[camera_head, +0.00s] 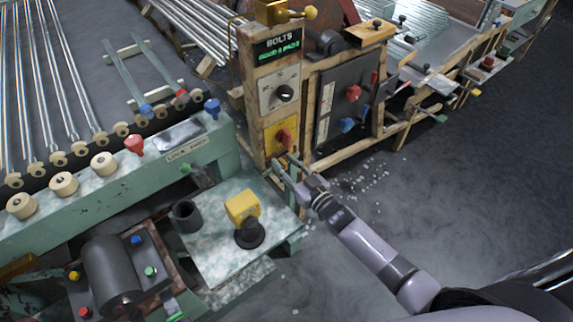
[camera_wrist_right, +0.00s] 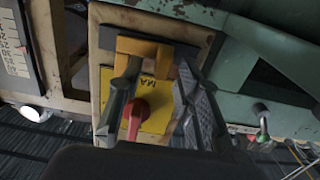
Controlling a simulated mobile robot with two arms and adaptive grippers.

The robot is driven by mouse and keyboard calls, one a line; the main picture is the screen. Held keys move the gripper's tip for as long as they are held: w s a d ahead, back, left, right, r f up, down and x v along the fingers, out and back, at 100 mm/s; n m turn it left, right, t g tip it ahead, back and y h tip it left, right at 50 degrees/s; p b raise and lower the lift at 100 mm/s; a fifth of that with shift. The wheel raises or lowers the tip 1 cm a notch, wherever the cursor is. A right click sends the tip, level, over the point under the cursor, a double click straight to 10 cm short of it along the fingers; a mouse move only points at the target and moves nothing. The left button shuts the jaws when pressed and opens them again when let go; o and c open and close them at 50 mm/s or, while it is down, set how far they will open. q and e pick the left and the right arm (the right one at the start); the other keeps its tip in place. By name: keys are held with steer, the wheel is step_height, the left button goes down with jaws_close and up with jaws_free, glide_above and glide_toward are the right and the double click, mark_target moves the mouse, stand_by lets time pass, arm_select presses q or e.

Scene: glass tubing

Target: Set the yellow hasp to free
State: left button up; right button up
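A yellow bracket-like part, which looks like the hasp (camera_wrist_right: 146,47), shows in the right wrist view beyond my right fingertips. It is mounted on a dark plate, beside a yellow panel (camera_wrist_right: 155,122) with a red knob (camera_wrist_right: 138,108). My right gripper (camera_wrist_right: 160,68) is open, its two fingers apart, with part of the yellow bracket showing between the tips. I cannot tell if they touch it. In the head view my right gripper (camera_head: 284,166) is at the post just below the yellow panel (camera_head: 281,137), and the hasp is mostly hidden there. My left gripper is not in view.
The wooden post carries a display reading BOLTS (camera_head: 278,45) and a black dial (camera_head: 285,92). A dark panel with red and blue knobs (camera_head: 350,105) stands to its right. A pale table (camera_head: 215,262) with a yellow-topped button stands in front. Open floor lies at right.

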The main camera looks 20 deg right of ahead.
jaws_close()
stand_by(0.3)
stand_by(0.6)
